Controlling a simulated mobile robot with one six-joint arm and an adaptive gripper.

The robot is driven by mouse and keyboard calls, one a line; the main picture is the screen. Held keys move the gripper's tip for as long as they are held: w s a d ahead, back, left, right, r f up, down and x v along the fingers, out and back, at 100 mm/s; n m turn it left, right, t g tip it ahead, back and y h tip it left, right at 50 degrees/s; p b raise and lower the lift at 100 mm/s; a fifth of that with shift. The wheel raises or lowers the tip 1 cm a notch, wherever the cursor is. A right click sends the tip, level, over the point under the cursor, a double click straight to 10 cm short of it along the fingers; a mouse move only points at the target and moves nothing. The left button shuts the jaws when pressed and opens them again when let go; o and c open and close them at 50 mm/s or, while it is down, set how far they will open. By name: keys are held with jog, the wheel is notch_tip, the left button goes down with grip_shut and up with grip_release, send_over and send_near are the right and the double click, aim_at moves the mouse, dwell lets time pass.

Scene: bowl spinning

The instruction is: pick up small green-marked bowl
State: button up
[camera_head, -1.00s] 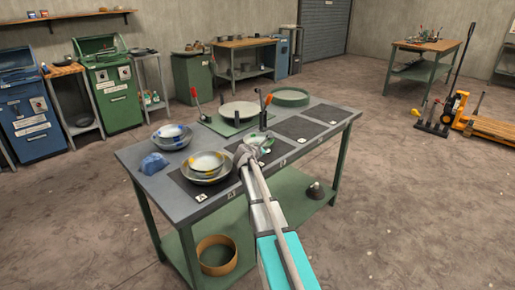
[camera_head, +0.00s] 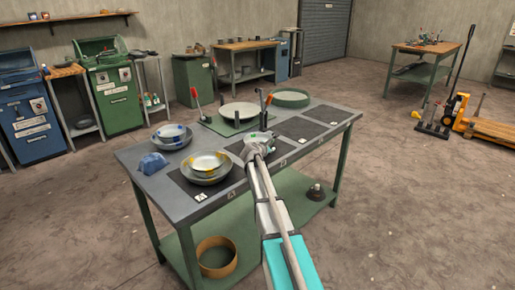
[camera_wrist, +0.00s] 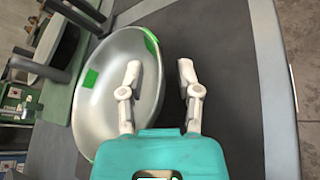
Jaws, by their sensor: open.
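The small green-marked bowl (camera_wrist: 108,98) is a silver-grey bowl with green patches, resting on a dark mat (camera_wrist: 216,75) in the wrist view. My gripper (camera_wrist: 159,68) is open. Its left finger appears over the inside of the bowl and its right finger lies outside the bowl's right rim, so the rim shows between them. I cannot tell the height of the fingertips above the mat. In the head view my gripper (camera_head: 258,143) covers most of the bowl.
Other bowls with yellow-and-blue (camera_head: 207,161) and blue (camera_head: 171,132) marks stand at the left of the workbench (camera_head: 148,191). Behind my gripper are a wide pale dish (camera_head: 240,110) and upright red-handled tools. Dark mats at the right (camera_head: 299,127) are bare.

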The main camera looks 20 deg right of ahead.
jog(key=shift+c, duration=0.3)
grip_shut()
dwell(0.3)
